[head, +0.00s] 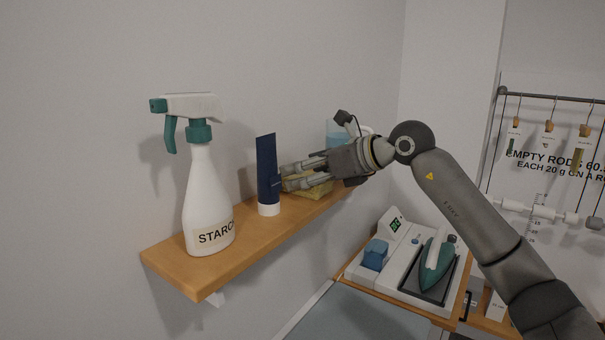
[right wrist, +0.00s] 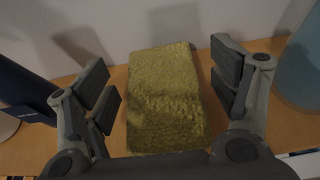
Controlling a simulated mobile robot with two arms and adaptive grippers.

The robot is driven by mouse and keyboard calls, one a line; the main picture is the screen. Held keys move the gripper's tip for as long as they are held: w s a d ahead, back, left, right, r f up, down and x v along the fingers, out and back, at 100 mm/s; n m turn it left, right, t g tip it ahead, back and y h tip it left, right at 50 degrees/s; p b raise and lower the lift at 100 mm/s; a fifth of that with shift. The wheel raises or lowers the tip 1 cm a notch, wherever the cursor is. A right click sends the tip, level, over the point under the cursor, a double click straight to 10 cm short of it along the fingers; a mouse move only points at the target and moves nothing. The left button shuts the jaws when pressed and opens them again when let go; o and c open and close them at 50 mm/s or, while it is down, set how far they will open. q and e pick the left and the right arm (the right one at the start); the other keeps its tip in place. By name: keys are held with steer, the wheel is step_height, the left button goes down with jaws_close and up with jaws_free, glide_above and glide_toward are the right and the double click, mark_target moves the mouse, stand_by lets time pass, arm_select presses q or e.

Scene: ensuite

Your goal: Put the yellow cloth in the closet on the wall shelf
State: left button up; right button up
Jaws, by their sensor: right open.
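The yellow cloth (head: 318,187) is a folded block lying on the wooden wall shelf (head: 240,250), behind my right gripper in the head view. My right gripper (head: 290,178) is open at the shelf. In the right wrist view the cloth (right wrist: 163,100) lies between the two spread fingers (right wrist: 165,90), with a gap on each side. The gripper hides part of the cloth in the head view. My left gripper is not in view.
On the shelf, a dark blue tube (head: 267,172) stands close left of the gripper, a starch spray bottle (head: 208,195) farther left, and a light blue container (head: 336,132) behind.

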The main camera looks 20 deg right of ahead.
steer(key=b+v, duration=0.3)
steer(key=v, duration=0.8)
